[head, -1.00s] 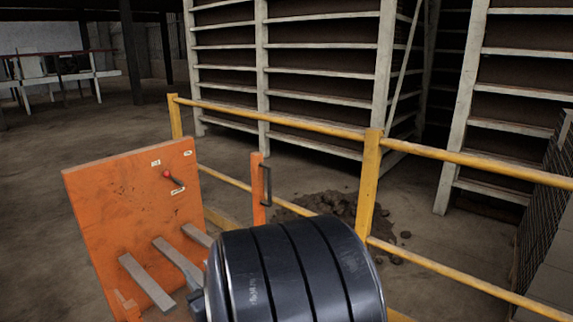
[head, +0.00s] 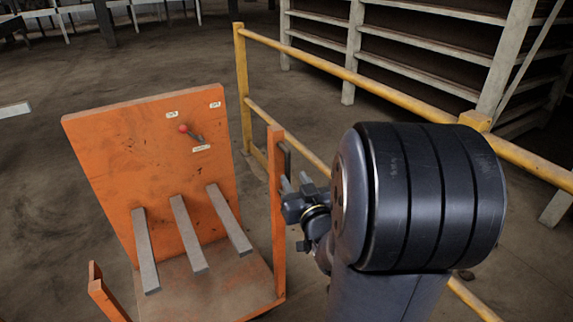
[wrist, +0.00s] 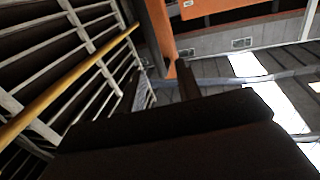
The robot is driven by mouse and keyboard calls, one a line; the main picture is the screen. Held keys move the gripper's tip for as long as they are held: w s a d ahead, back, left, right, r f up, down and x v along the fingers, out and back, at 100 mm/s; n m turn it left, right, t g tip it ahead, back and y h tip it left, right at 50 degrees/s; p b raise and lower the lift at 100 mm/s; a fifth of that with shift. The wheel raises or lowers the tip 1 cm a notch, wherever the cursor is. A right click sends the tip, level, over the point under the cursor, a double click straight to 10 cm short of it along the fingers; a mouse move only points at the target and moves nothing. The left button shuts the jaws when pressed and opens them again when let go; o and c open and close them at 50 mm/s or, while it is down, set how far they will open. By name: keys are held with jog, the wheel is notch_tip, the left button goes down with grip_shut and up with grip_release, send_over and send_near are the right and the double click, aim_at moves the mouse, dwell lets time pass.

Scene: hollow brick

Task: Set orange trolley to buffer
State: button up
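The orange trolley (head: 140,130) stands at left in the head view. My gripper (head: 297,183) is just right of the post, near the handle's lower end. Its two fingertips look apart, with nothing seen held. Whether they touch the handle I cannot tell. The wrist view shows an orange post (wrist: 160,28) close ahead. No buffer can be made out.
A yellow railing (head: 340,72) runs behind the trolley and to the right, close to my arm. Slatted racks (head: 420,50) stand beyond it. Open concrete floor (head: 50,220) lies left of the trolley. White tables (head: 75,9) stand far back left.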

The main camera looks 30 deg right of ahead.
aim_at(289, 165)
jog(key=w, duration=0.2)
jog(key=w+d, duration=0.1)
jog(key=w, duration=0.4)
jog(key=shift+w+d, duration=0.3)
jog(key=shift+d, duration=0.1)
jog(key=shift+c, duration=0.2)
grip_shut()
